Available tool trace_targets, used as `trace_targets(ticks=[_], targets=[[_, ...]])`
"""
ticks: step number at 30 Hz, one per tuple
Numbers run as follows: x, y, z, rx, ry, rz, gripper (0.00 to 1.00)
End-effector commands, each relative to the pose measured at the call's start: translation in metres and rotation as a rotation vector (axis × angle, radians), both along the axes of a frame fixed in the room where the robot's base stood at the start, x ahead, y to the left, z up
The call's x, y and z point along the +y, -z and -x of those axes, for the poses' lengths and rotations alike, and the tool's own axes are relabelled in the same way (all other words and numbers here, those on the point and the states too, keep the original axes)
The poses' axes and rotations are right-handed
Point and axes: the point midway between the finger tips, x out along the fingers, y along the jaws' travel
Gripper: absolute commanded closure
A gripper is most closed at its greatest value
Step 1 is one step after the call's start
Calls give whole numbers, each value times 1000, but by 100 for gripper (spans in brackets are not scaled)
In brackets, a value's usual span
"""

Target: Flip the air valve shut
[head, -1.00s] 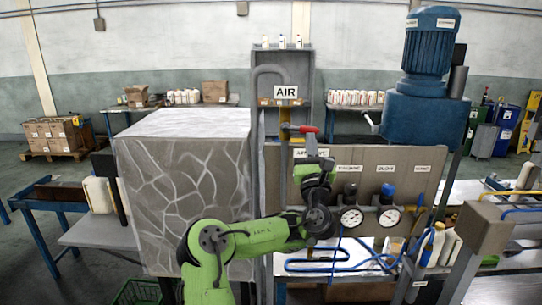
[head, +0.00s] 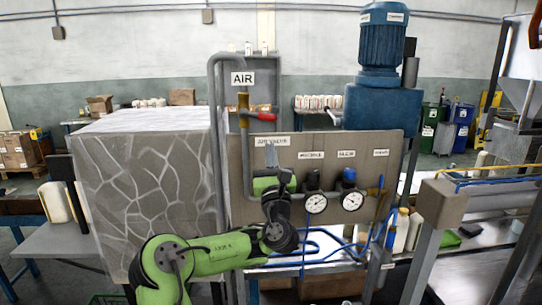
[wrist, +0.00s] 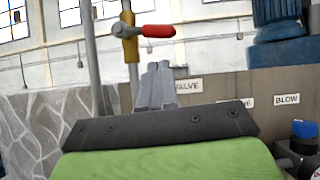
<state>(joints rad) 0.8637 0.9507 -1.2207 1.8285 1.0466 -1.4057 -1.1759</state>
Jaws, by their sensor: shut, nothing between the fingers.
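The air valve has a brass-yellow body (head: 243,104) on a vertical pipe beneath the AIR sign. Its red handle (head: 263,115) points right, level and across the pipe. In the wrist view the red handle (wrist: 158,31) shows at the upper middle, with the yellow body (wrist: 130,45) to its left. My gripper (head: 271,149) is below the handle, in front of the AIR VALVE label, pointing up. In the wrist view its grey fingers (wrist: 157,72) are together and empty, with a visible gap below the handle. Distance in depth is hard to tell.
A grey panel (head: 390,145) stands behind my gripper, with two gauges (head: 316,203) and a blue knob (head: 349,175) to the right. A large stone-patterned block (head: 140,190) stands left. A blue motor (head: 383,40) rises at the upper right.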

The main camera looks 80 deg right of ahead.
Motion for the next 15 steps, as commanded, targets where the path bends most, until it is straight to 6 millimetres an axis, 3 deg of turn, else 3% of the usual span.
trace_targets(ticks=[1, 6, 15], targets=[[8, 13, 1, -2, 0, 0, 100], [32, 29, 6, -3, 0, 0, 100], [52, 36, 9, 1, 1, 0, 100]])
